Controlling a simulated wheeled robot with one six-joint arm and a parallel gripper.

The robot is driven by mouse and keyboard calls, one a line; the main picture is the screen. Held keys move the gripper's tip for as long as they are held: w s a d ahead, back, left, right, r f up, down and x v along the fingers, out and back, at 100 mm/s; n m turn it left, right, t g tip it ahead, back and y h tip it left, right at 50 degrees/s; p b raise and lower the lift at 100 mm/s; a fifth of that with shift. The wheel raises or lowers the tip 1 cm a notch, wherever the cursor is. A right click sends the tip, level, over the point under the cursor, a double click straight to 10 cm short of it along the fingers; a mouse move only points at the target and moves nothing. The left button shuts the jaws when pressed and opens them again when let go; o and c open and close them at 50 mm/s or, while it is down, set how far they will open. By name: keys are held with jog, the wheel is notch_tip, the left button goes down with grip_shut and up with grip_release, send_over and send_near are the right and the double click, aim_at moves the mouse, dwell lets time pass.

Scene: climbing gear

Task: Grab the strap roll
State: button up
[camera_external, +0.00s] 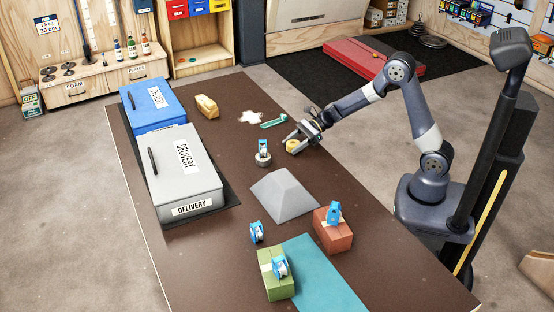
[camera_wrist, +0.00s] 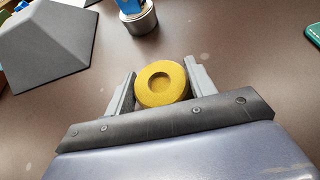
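A yellow roll (camera_external: 292,146) with a round hollow in its top, which I take for the strap roll, is at the table's right side. In the wrist view the roll (camera_wrist: 162,84) sits between the two grey fingers of my gripper (camera_wrist: 160,82). One finger is on each side, very close to the roll; any contact is hard to make out. In the external view my gripper (camera_external: 296,143) is low over the table around the roll. The fingers are spread about the roll's width.
Near the roll are a teal tool (camera_external: 273,123) and a blue device on a round metal puck (camera_external: 263,158). A grey pyramid (camera_external: 285,196) stands nearer the camera. A yellowish block (camera_external: 206,106) lies farther back.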

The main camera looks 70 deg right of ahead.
jog(key=c, duration=0.4)
